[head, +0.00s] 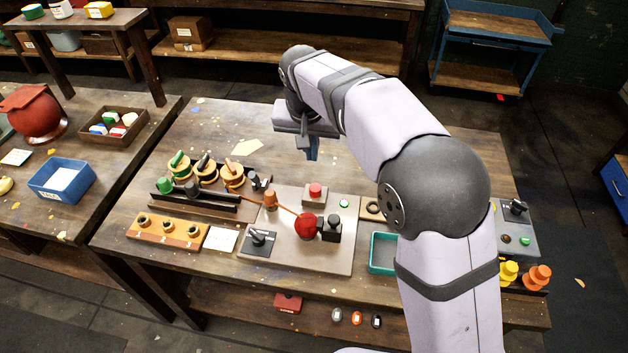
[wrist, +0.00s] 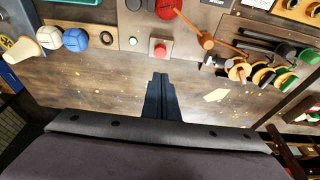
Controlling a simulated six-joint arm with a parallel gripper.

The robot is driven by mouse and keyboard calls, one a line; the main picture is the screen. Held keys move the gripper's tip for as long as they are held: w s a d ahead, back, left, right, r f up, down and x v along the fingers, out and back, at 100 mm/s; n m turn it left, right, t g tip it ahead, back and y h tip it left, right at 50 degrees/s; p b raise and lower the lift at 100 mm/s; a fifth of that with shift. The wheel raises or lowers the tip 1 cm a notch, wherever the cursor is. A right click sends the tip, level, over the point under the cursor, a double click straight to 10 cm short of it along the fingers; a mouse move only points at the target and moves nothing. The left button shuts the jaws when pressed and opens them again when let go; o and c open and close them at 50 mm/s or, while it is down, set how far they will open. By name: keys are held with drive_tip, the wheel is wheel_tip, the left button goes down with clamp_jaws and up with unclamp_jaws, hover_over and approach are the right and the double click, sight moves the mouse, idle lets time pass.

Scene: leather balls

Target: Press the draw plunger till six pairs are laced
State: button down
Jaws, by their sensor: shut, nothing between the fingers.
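A red-capped plunger (head: 315,190) stands on a grey square block on the pale base plate (head: 340,262); it also shows in the wrist view (wrist: 159,48). A red leather ball (head: 306,227) sits on the plate against a black holder (head: 331,229). An orange-brown strand runs from the spools past a wooden peg (head: 270,201) to the ball. My gripper (head: 313,157) is shut and empty, above the table behind the plunger and apart from it. In the wrist view the fingertips (wrist: 160,76) point toward the plunger. Laced pairs cannot be counted.
Several thread spools (head: 206,172) stand in a rack at left. A black lever (head: 261,239) and a small green lamp (head: 344,203) are on the plate. A teal tray (head: 382,265) lies to its right, and a wooden holed block (head: 168,232) to its left. The table behind the plate is mostly clear.

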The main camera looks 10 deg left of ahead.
drive_tip(key=p, duration=0.5)
approach(315, 189)
drive_tip(key=x, duration=0.2)
drive_tip(key=w+x, duration=0.1)
drive_tip(key=x, duration=0.2)
drive_tip(key=shift+f, duration=0.55)
drive_tip(key=shift+f+b, duration=0.95)
drive_tip(key=shift+b, duration=0.1)
drive_tip(key=shift+r, duration=0.1)
drive_tip(key=shift+s, duration=0.1)
wheel_tip(315, 189, up, 4)
drive_tip(key=p, duration=0.3)
drive_tip(key=shift+r, duration=0.2)
drive_tip(key=b+v, duration=0.4)
drive_tip(key=v, duration=0.5)
drive_tip(key=shift+r, duration=0.4)
